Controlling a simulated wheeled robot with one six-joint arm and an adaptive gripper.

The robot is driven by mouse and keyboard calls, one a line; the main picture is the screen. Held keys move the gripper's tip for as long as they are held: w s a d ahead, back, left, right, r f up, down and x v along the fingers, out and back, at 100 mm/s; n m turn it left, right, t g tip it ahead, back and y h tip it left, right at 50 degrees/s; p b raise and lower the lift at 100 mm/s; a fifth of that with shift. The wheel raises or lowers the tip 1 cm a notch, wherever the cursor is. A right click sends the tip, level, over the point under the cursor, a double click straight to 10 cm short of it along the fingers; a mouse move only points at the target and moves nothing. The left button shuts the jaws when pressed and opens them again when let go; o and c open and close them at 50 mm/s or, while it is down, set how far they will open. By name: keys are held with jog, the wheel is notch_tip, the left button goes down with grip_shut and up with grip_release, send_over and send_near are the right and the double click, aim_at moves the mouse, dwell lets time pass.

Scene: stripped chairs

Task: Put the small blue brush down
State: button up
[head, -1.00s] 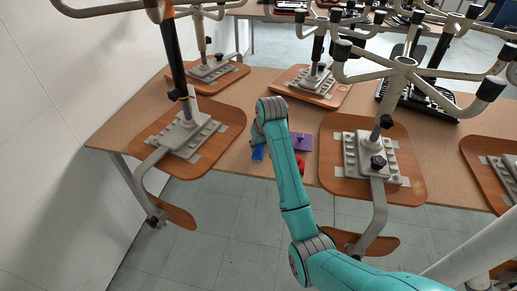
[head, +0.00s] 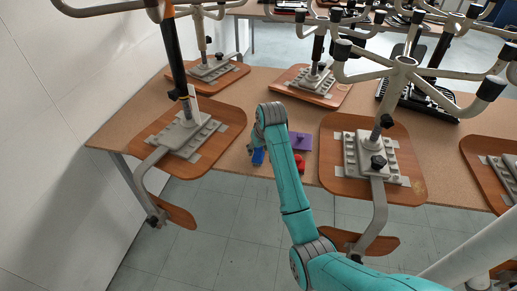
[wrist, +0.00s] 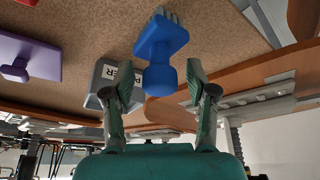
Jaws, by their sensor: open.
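The small blue brush (wrist: 161,42) is in the middle of the wrist view, with its pale bristles away from me and its knob-like handle toward me. My gripper (wrist: 160,82) is open, one finger on each side of the handle, with a visible gap at both sides. The brush appears against the brown tabletop (wrist: 90,25); I cannot tell whether it rests fully on it. In the head view the brush (head: 257,157) shows just left of my arm, near the table's front edge. My gripper is hidden behind the arm there.
A grey labelled box (wrist: 104,74) is close beside the left finger. A purple item (head: 300,141) and a red item (head: 300,164) are right of my arm. Upturned chair seats with metal legs (head: 187,133) and (head: 372,155) flank the narrow clear strip of table.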

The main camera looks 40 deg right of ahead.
aim_at(262, 161)
jog(key=v, duration=0.7)
jog(key=shift+r, duration=0.25)
jog(key=s+a+f+t, duration=0.1)
jog(key=s+a+f, duration=0.25)
jog(key=f, duration=0.35)
jog(key=s+a+f+t, duration=0.1)
jog(key=s+a+f, duration=0.1)
jog(key=a+f, duration=0.35)
jog(key=s+a+f+n+t, duration=0.1)
jog(key=s+a+f, duration=0.3)
jog(key=s, duration=0.2)
jog(key=s+a+f+t, duration=0.1)
jog(key=s+a+f, duration=0.3)
jog(key=s, duration=0.2)
jog(key=s+a+r+n+t, duration=0.15)
jog(key=s+a+r, duration=0.25)
jog(key=s, duration=0.7)
jog(key=s+a+r+t, duration=0.3)
jog(key=s+a+r, duration=0.1)
jog(key=s, duration=0.7)
jog(key=s+r+t+y, duration=0.1)
jog(key=s+r+t, duration=0.1)
jog(key=s+r, duration=0.5)
jog(key=shift+s+a+r+n, duration=0.35)
jog(key=shift+s+a+r, duration=0.1)
jog(key=shift+r, duration=0.4)
